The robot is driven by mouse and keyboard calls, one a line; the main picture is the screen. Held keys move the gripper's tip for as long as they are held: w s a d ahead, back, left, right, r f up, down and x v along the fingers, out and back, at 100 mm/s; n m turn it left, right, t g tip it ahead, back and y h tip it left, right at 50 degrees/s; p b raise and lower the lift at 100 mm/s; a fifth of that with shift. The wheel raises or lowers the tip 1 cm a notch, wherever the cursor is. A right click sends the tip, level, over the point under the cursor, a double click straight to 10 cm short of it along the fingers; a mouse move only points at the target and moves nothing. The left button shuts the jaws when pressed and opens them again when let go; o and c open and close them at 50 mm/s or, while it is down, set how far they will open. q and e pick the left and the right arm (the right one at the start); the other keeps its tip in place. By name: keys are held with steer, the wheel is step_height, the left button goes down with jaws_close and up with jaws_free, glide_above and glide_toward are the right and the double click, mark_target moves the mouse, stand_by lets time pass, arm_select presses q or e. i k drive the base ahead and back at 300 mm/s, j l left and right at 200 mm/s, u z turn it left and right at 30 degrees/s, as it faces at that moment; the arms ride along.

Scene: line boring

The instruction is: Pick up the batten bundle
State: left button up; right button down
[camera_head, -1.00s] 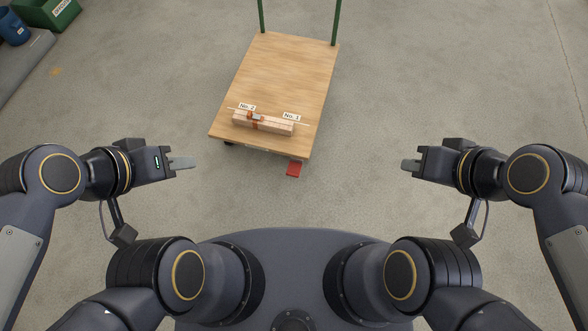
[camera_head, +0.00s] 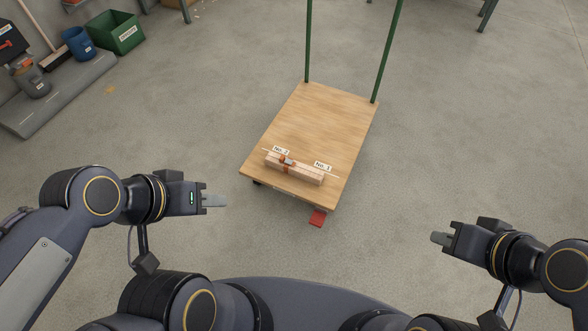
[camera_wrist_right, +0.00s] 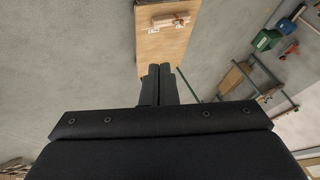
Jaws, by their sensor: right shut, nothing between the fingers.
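The batten bundle (camera_head: 305,174) is a short stack of pale wooden strips with an orange band and a small grey buckle-like piece. It lies on the near end of the wooden deck of a cart (camera_head: 318,120), between labels "No. 2" (camera_head: 281,150) and "No. 1" (camera_head: 323,166). It also shows in the right wrist view (camera_wrist_right: 172,20). My left gripper (camera_head: 215,200) is left of the cart's near end, apart from the bundle; one finger may hide the other. My right gripper (camera_head: 440,238) is shut and empty, right of and nearer than the cart; its fingers (camera_wrist_right: 156,70) lie together in the wrist view.
The cart has green uprights (camera_head: 308,40) at its far end and a red piece (camera_head: 318,217) at its near edge. A green bin (camera_head: 117,35), a blue bucket (camera_head: 78,43) and a broom stand at the back left. Floor around the cart is clear.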

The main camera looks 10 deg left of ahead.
mark_target(307, 173)
steer(key=i+l+u, duration=0.1)
steer(key=i+l, duration=0.85)
steer(key=i+u, duration=0.1)
steer(key=u, duration=2.15)
